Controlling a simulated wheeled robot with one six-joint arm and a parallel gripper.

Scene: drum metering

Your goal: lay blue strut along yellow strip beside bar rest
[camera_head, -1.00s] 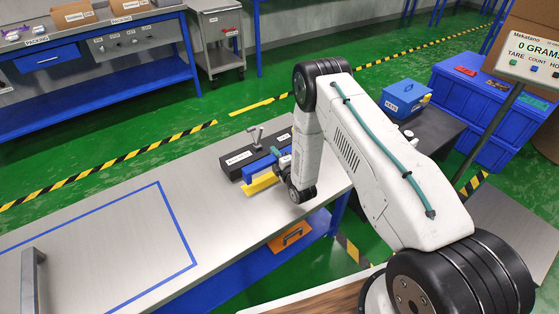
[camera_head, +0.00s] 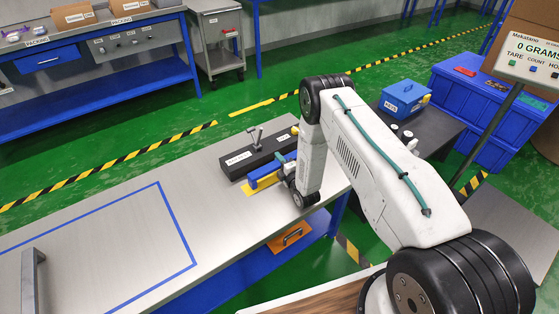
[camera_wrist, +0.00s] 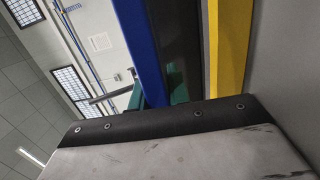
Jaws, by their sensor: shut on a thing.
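My gripper (camera_wrist: 158,92) shows green fingers in the wrist view and is shut on the blue strut (camera_wrist: 137,40). In the head view the blue strut (camera_head: 264,176) lies lengthwise beside the dark bar rest (camera_head: 243,157), on its near side. The yellow strip (camera_head: 249,189) shows just below the strut, partly covered by it. In the wrist view the yellow strip (camera_wrist: 234,45) runs roughly parallel to the strut, with a dark band between them. I cannot tell whether the strut touches the table. My arm hides the strut's right end and most of the gripper.
The grey table (camera_head: 120,240) has a clear blue-taped outline (camera_head: 180,215) at left and a metal handle (camera_head: 32,280) at the near left. An orange bin (camera_head: 292,236) sits under the table. A blue box (camera_head: 405,97) and a scale display (camera_head: 530,58) stand at right.

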